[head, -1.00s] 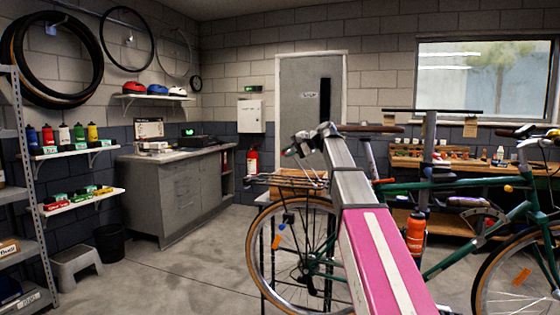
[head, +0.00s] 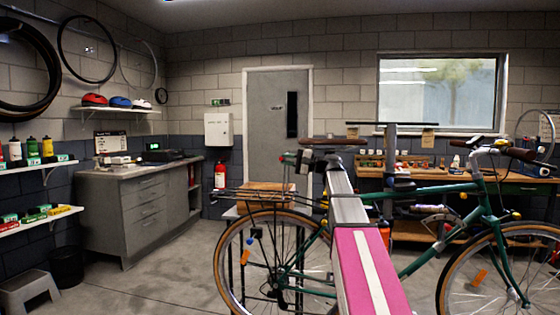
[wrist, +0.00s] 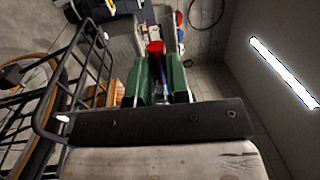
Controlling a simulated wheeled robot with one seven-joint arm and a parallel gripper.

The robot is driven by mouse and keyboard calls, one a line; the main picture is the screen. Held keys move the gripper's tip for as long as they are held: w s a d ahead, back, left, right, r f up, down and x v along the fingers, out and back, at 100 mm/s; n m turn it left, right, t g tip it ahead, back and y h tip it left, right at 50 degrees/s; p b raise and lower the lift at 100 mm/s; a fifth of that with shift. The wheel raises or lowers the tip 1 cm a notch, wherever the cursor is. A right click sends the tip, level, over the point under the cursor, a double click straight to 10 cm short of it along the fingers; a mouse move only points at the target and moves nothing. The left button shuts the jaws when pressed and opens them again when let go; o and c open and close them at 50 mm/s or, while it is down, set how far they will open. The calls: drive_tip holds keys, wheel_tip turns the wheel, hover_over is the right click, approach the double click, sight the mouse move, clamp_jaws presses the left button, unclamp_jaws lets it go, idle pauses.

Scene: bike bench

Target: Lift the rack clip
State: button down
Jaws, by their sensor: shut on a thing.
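My gripper (wrist: 157,82) shows in the wrist view with two green fingers. They are closed about a slim dark metal piece with a red end (wrist: 156,47), which I take to be the rack clip. In the head view my gripper (head: 292,158) is small and partly hidden by my arm, above and to the right of the bike's rear rack. The black wire rack (wrist: 72,75) fills the left of the wrist view, beside the fingers and apart from them. In the head view the rack (head: 235,194) sits over the rear wheel. The clip's lower part is hard to make out.
The green bike (head: 440,188) stands across the front right, behind my arm. A wooden box (head: 265,190) is by the rack. A grey cabinet (head: 140,205) and a fire extinguisher (head: 219,176) stand behind. Open floor (head: 150,285) lies to the left.

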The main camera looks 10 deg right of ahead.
drive_tip(key=shift+s+d+f, duration=0.25)
drive_tip(key=shift+d+f, duration=0.05)
drive_tip(key=shift+d, duration=0.15)
drive_tip(key=shift+s+d+f, duration=0.2)
drive_tip(key=shift+d+f, duration=0.05)
drive_tip(key=shift+d, duration=0.15)
drive_tip(key=c, duration=1.1)
unclamp_jaws()
drive_tip(key=v, duration=1)
drive_tip(key=shift+d, duration=0.4)
drive_tip(key=shift+s, duration=0.1)
